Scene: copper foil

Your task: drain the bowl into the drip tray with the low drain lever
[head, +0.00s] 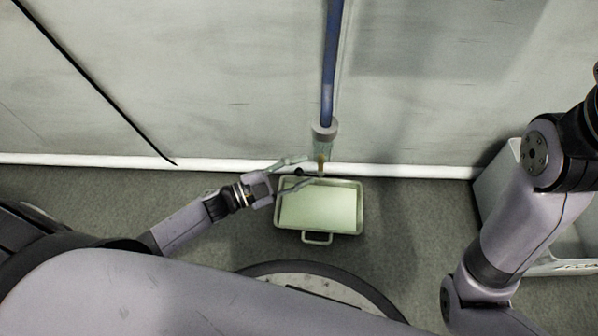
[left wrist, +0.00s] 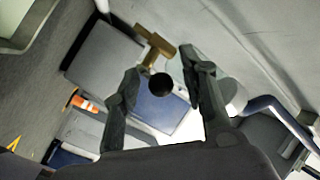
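The clear bowl (head: 321,142) hangs at the lower end of a blue pipe by the wall, with a brass drain fitting (head: 321,164) under it. The fitting also shows in the left wrist view (left wrist: 152,44). The drain lever's round black knob (head: 299,172) lies between the fingers of my left gripper (head: 310,170). In the left wrist view the knob (left wrist: 160,87) sits between the two spread fingers, and no firm grip on it shows. The pale green drip tray (head: 318,208) is on the floor beneath the fitting. My right gripper is out of view.
The blue pipe (head: 330,65) runs down the pale wall (head: 200,80). A white crate (head: 565,245) stands on the floor at right, partly behind my right arm.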

